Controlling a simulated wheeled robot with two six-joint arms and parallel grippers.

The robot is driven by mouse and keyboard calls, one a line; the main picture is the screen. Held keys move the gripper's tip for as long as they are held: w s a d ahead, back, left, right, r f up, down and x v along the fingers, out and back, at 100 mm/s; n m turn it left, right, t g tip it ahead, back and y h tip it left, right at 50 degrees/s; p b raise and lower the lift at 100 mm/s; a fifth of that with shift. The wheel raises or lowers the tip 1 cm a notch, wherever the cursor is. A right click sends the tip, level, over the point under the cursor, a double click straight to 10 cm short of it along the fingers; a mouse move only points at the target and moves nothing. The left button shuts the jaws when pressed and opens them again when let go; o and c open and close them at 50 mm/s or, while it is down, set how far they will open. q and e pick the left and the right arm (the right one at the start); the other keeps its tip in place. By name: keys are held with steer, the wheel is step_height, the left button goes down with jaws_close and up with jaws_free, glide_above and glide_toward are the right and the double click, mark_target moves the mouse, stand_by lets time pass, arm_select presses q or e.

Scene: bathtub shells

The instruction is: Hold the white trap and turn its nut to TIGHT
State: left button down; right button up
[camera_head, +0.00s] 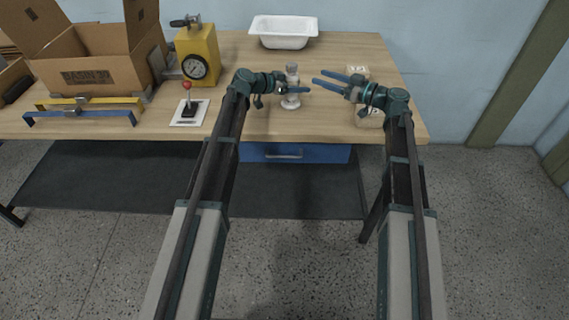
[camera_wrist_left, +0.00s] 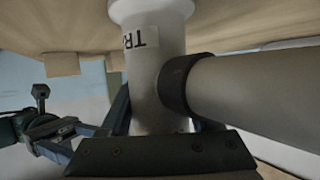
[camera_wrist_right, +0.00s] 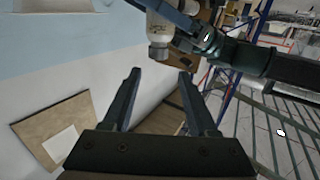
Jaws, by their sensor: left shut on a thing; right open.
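The white trap (camera_head: 291,74) stands upright near the middle of the table, with a wider round foot at its base. My left gripper (camera_head: 293,89) is shut around its body from the left. In the left wrist view, the trap (camera_wrist_left: 155,70) carries a partly hidden label, and a pale side pipe (camera_wrist_left: 250,88) with a dark collar (camera_wrist_left: 178,85) runs right. My right gripper (camera_head: 318,78) is open and empty, just right of the trap. In the right wrist view, the trap (camera_wrist_right: 160,33) lies beyond its fingertips (camera_wrist_right: 160,75). I cannot make out the nut's setting.
Pale labelled blocks (camera_head: 357,73) stand behind and below my right gripper. A white basin (camera_head: 283,40) sits at the back. On the left are a yellow gauge unit (camera_head: 198,55), a red-knobbed lever (camera_head: 188,108), a cardboard box (camera_head: 100,75) and yellow and blue bars (camera_head: 85,110).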

mark_target(292, 64)
steer(key=s+a+f+m+g+h, duration=0.1)
steer(key=s+a+f+g+h, duration=0.2)
steer(key=s+a+f, duration=0.3)
steer(key=s+a+f+m+g+h, duration=0.1)
steer(key=s+a+f+g+h, duration=0.3)
steer(key=s+f, duration=0.6)
steer(key=shift+s+a+f+m+g, duration=0.4)
steer(key=shift+s+a, duration=0.6)
steer(key=shift+s, duration=1.1)
steer(key=shift+r, duration=0.15)
